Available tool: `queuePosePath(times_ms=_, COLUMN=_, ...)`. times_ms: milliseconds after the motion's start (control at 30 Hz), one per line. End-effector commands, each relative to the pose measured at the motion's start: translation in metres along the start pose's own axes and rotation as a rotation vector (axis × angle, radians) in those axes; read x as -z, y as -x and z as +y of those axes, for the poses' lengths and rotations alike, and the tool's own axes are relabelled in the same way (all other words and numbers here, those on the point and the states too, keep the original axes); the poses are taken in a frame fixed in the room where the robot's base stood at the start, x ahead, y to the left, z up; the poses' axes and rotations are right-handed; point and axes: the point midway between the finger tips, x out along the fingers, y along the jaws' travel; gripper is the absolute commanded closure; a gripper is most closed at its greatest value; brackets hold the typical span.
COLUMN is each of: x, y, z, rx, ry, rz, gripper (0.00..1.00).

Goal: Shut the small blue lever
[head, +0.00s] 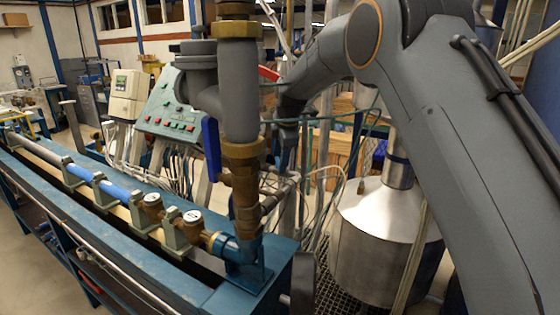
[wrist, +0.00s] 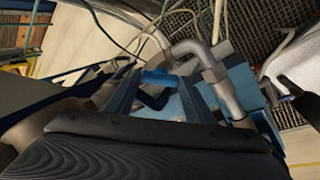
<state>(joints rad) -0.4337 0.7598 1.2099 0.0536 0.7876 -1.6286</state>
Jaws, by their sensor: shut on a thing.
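My gripper (head: 286,150) hangs down behind the brass-fitted vertical pipe in the head view, at the end of my arm, and is partly hidden by the pipe. In the wrist view a bright blue piece (wrist: 160,78), which looks like the small blue lever, lies just beyond the gripper's dark body, between the finger sides. The gripper is shut on it, though the contact itself is hard to make out. A larger blue lever (head: 211,146) hangs on the vertical pipe, left of the gripper and apart from it.
The vertical pipe (head: 238,85) stands close in front of my gripper. A red handle (head: 268,73) is just behind it. A metal tank (head: 385,245) is at the right. The blue bench (head: 185,285) with meters runs left. Loose cables hang behind.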

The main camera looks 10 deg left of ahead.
Motion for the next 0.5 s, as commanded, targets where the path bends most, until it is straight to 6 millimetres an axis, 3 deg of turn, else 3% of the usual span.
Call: queuePosePath(times_ms=500, x=0.0015, y=-0.0026, z=-0.0057, rx=-0.16, ry=-0.383, rz=0.001, gripper=0.74)
